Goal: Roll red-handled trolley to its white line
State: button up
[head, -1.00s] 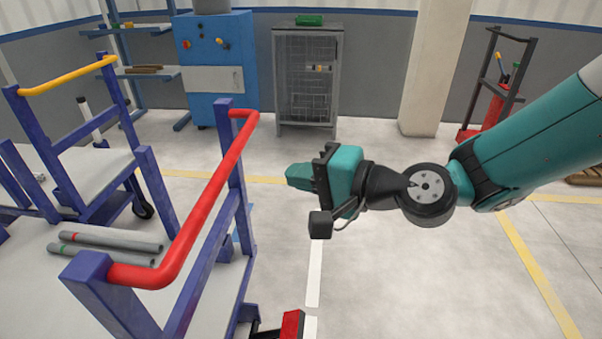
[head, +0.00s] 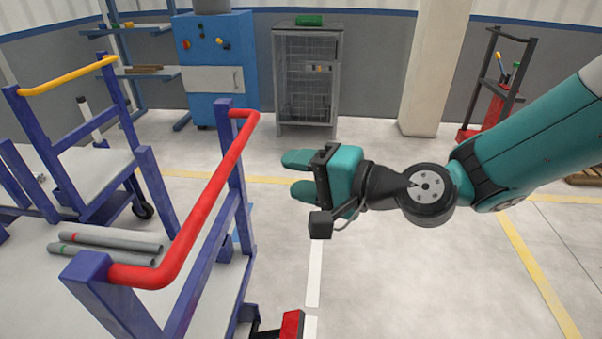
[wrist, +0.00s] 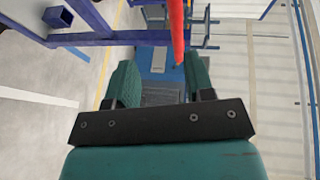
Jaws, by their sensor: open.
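The red-handled trolley has a blue frame and a grey deck, and stands at the lower left of the head view. Its red handle (head: 196,212) runs along its right side. Two grey pipes (head: 112,240) lie on the deck, one with a red band and one with a green band. My gripper (head: 298,175) is open and empty, to the right of the handle and apart from it, with its fingers pointing left. In the wrist view the handle (wrist: 177,35) shows beyond the open fingers. A white line (head: 315,270) runs along the floor right of the trolley.
A yellow-handled trolley (head: 68,75) stands at the left. A blue cabinet (head: 215,85) and a grey wire cage (head: 306,85) stand at the back. A pillar (head: 432,70) and a red cylinder on a cart (head: 493,108) are at the right. The floor at centre right is clear.

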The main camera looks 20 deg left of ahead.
jog(key=b+v, duration=0.2)
jog(key=v, duration=1.5)
jog(key=shift+d, duration=0.2)
jog(key=shift+r, duration=0.15)
